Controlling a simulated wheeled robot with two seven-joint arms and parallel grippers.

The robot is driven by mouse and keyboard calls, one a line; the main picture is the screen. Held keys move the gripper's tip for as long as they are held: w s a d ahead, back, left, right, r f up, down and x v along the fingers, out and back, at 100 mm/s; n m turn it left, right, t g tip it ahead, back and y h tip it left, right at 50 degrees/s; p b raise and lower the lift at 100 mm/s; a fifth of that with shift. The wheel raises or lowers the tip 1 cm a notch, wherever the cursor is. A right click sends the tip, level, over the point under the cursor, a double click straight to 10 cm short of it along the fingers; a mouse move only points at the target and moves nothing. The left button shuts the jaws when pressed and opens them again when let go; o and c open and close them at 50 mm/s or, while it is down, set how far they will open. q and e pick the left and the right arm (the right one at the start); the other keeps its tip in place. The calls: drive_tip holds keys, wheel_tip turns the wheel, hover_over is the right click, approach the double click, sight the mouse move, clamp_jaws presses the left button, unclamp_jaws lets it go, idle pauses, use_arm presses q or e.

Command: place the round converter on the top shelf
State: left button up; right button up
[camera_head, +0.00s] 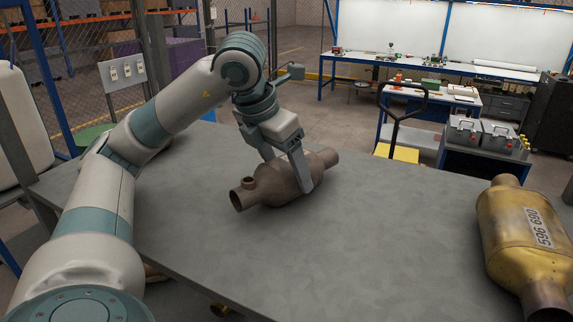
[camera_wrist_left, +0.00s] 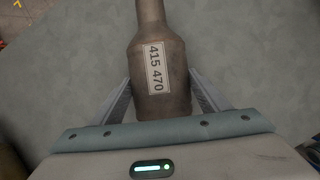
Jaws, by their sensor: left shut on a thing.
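The brown round-bodied converter (camera_head: 270,184) lies on its side at or just above the grey surface (camera_head: 330,245), near its far edge; I cannot tell whether it touches. It has a pipe at each end and a short side stub. My left gripper (camera_head: 296,172) is shut across its body from above. In the left wrist view the converter (camera_wrist_left: 158,85) lies between the two fingers (camera_wrist_left: 160,92), with a white label "415 470" facing the camera. The head view does not show this label. My right gripper is not in view. No place is clearly recognisable as the top shelf.
A gold converter (camera_head: 508,222) labelled "596 690" lies at the right of the surface. The middle and front are clear. Brass-coloured parts (camera_head: 221,309) show below the front edge. A trolley with a black handle (camera_head: 396,118) and grey cases (camera_head: 462,133) stand beyond.

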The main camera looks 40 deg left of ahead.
use_arm(q)
drive_tip(key=o, duration=1.7)
drive_tip(key=shift+f, duration=0.1)
drive_tip(key=shift+c, duration=0.2)
drive_tip(key=o, duration=0.4)
drive_tip(key=shift+o, duration=0.2)
drive_tip(key=shift+d, duration=0.1)
drive_tip(key=shift+r, duration=0.2)
drive_tip(key=shift+r, duration=0.1)
drive_tip(key=shift+s+r, duration=0.15)
drive_tip(key=shift+r, duration=0.1)
drive_tip(key=p+v, duration=0.1)
drive_tip(key=v, duration=0.8)
drive_tip(key=shift+r, duration=0.15)
drive_tip(key=shift+v, duration=0.95)
